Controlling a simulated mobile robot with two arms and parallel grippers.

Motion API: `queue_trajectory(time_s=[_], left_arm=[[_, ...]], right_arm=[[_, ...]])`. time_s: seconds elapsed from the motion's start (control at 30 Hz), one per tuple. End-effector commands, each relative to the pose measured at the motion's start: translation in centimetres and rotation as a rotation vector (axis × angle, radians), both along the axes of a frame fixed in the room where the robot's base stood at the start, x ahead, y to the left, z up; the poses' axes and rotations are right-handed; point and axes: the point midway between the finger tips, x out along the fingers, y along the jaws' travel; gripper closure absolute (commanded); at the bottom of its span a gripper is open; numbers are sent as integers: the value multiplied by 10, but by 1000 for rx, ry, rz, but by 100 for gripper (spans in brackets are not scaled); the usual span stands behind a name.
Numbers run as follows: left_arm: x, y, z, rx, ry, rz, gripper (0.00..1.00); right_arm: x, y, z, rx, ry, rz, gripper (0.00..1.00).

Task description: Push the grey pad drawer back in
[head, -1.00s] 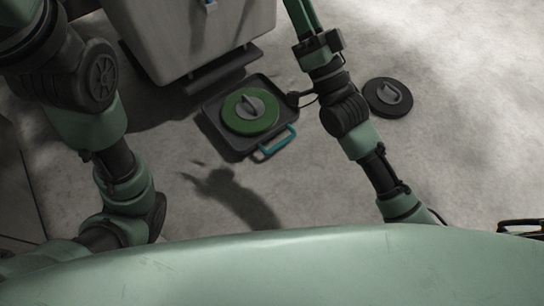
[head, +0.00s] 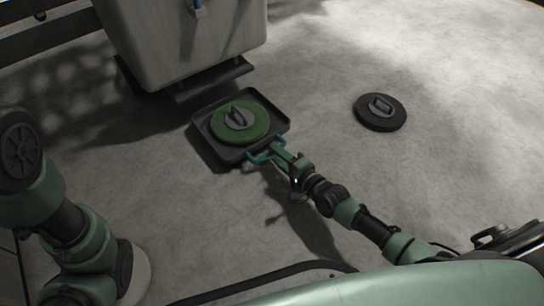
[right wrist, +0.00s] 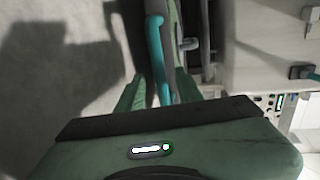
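The grey pad drawer (head: 200,128) is a dark, shallow tray standing out in front of the pale grey machine body (head: 185,45). It carries a green round pad (head: 262,125) with a grey grip on top. A teal handle (head: 258,157) is on its near edge. My right gripper (head: 275,152) is at this handle. In the right wrist view the teal handle (right wrist: 156,50) runs between its two fingers (right wrist: 155,92), which stand apart with a gap on the left side. My left gripper is out of view; only links of my left arm show.
A black round pad with a grey grip (head: 380,112) lies on the floor right of the drawer. A dark ledge (head: 210,80) runs along the machine's foot behind the drawer. The concrete floor between the drawer and the black pad is clear.

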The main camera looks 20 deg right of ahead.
Motion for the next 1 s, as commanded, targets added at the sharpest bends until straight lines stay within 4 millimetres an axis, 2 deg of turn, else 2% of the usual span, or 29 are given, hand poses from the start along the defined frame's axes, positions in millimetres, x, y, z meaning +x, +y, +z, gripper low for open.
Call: queue_trajectory(time_s=[0.03,0.2,0.5,0.57,0.63,0.67,1.0], left_arm=[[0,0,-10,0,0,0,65],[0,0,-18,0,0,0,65],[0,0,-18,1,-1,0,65],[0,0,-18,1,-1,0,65],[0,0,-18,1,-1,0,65],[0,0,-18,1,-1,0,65],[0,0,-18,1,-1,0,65]], right_arm=[[7,3,-6,1,-2,0,64],[21,8,-7,0,-1,0,64],[24,9,-5,-1,0,0,64],[24,9,-5,-1,0,0,78],[24,9,-5,-1,0,0,97],[24,9,-5,-1,0,0,100],[23,9,-5,-2,-1,0,100]])
